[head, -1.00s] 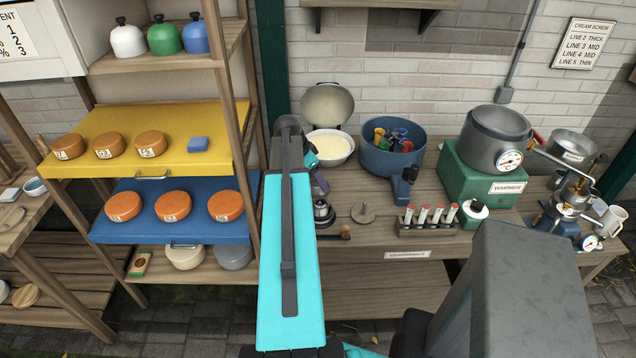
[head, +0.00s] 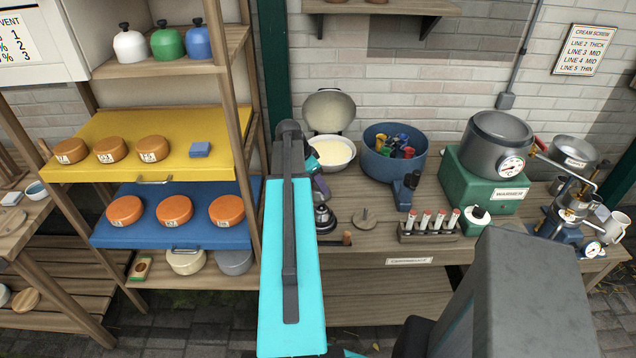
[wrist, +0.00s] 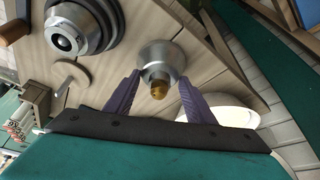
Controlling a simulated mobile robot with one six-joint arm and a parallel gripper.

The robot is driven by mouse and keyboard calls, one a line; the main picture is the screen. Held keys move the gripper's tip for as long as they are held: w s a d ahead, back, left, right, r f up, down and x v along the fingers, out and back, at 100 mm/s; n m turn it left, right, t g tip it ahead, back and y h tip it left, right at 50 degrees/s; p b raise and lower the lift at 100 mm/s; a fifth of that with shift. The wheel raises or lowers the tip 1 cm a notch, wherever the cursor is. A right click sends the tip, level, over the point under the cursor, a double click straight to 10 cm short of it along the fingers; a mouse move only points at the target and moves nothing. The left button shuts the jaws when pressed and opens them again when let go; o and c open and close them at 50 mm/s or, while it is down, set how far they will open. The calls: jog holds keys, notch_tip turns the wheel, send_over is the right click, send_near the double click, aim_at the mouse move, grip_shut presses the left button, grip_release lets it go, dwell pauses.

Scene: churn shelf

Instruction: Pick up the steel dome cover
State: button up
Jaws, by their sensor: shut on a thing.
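The steel dome cover (wrist: 162,56) shows in the wrist view, a small shiny dome with a brass knob (wrist: 158,90) facing the camera. My gripper (wrist: 159,78) has its two purple fingers on either side of the dome and is shut on it. In the head view my gripper (head: 319,187) shows only in part beside my turquoise arm, and I cannot make out the dome there. Whether the dome is clear of the bench cannot be told.
A round steel device on a dark base (wrist: 75,30) stands close by, with a wooden disc with a peg (head: 364,218) beside it. A white bowl of cream (head: 333,152) and a blue tub (head: 393,152) are behind. A tube rack (head: 428,232) stands to the right.

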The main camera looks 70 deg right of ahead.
jog(key=shift+r, duration=0.2)
grip_shut()
jog(key=shift+r+b, duration=1.45)
jog(key=shift+r, duration=3.15)
jog(key=shift+s, duration=0.1)
